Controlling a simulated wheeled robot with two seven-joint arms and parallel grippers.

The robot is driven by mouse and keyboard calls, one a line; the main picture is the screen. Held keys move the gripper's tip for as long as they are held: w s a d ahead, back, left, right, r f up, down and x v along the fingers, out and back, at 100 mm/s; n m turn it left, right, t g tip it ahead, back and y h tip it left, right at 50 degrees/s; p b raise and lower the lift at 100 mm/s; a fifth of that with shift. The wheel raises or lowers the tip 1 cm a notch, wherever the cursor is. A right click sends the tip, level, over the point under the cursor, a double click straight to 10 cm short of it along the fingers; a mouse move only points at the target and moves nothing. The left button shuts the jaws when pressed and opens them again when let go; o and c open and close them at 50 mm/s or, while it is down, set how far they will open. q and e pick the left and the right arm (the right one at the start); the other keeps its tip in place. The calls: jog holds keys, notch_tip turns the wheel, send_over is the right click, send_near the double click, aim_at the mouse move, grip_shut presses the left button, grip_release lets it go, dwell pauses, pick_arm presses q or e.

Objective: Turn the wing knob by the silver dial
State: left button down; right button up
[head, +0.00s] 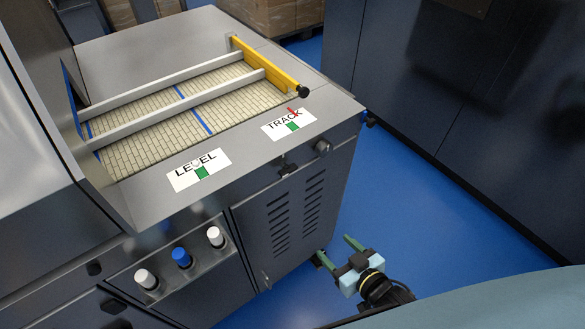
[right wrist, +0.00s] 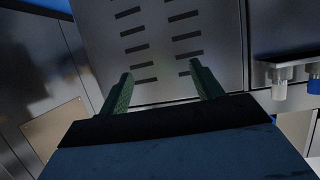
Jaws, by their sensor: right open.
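A small black knob (head: 288,169), which looks like the wing knob, sits on the machine's front edge below the TRACK label (head: 289,124). My right gripper (head: 336,251) is open and empty, low in front of the vented door and well below the knob. In the right wrist view its two green fingers (right wrist: 160,92) stand apart, with the slotted door panel (right wrist: 165,45) beyond them. Neither the knob nor the dial can be made out there. My left gripper is not in view.
White and blue capped knobs (head: 181,257) stand in a recess at the left of the machine front. A LEVEL label (head: 199,170) lies on the top left of TRACK. A yellow bar (head: 268,66) crosses the belt's end. Blue floor (head: 400,200) is open to the right.

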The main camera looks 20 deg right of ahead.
aim_at(290, 172)
notch_tip(290, 172, up, 16)
jog(key=w+a+t+y, duration=0.2)
jog(key=a+t+y, duration=0.1)
jog(key=t, duration=0.1)
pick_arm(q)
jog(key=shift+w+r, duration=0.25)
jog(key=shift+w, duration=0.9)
pick_arm(e)
jog(key=shift+n, duration=0.4)
jog(key=x, duration=0.9)
jog(key=f+x, duration=0.1)
jog(key=x, duration=0.3)
jog(key=shift+w+d, duration=0.1)
jog(key=shift+w, duration=0.2)
jog(key=c, duration=0.9)
jog(key=shift+r+n+p, duration=0.1)
jog(key=shift+n+p, duration=0.4)
jog(key=shift+p, duration=0.15)
jog(key=shift+c, duration=0.5)
jog(key=shift+n, duration=0.3)
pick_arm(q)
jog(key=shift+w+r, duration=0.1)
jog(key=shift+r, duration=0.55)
